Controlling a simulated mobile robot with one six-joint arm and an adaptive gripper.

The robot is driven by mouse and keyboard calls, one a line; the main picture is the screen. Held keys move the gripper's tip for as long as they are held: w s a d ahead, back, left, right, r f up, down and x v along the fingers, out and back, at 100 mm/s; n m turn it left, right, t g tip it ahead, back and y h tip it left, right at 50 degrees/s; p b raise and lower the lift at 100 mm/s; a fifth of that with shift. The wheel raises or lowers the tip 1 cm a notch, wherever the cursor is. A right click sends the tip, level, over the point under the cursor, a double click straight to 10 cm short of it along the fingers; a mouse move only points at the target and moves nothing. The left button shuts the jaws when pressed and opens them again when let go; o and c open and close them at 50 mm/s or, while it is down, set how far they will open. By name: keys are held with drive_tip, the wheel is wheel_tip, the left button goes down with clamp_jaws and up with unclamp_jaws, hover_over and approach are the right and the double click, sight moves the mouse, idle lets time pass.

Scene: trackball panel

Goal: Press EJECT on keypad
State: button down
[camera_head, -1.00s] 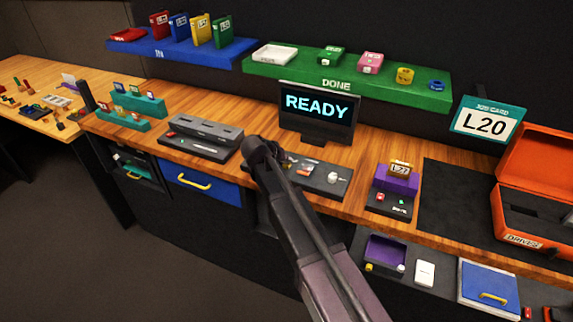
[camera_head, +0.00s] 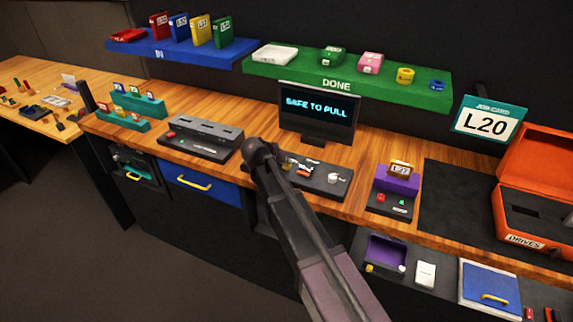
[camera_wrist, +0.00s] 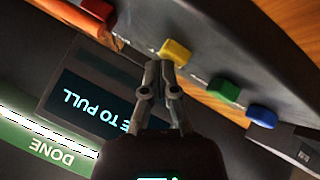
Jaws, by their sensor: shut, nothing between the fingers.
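In the wrist view a dark keypad (camera_wrist: 232,52) runs across the upper right, tilted in the picture. It carries a red button (camera_wrist: 97,9), a yellow button (camera_wrist: 175,52), a green button (camera_wrist: 224,90) and a blue button (camera_wrist: 262,116). I cannot read an EJECT label on any of them. My gripper (camera_wrist: 158,66) is shut and empty. Its fingertips appear just below the yellow button in the picture; whether they touch it I cannot tell. In the head view my arm hides the gripper. The monitor (camera_head: 317,110) reads "SAFE TO PULL"; it also shows in the wrist view (camera_wrist: 75,88).
A dark panel (camera_head: 335,190) with small parts lies right of my arm. A grey dock (camera_head: 200,138) stands to the left, and a purple stand (camera_head: 398,181) to the right. An orange case (camera_head: 515,228) is open at the far right. A green shelf (camera_head: 290,72) is above the monitor.

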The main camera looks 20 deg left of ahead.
drive_tip(key=shift+r, duration=0.1)
drive_tip(key=shift+r+p, duration=0.85)
drive_tip(key=shift+p, duration=0.1)
wheel_tip(320, 180, up, 5)
drive_tip(key=p, duration=0.5)
idle(0.9)
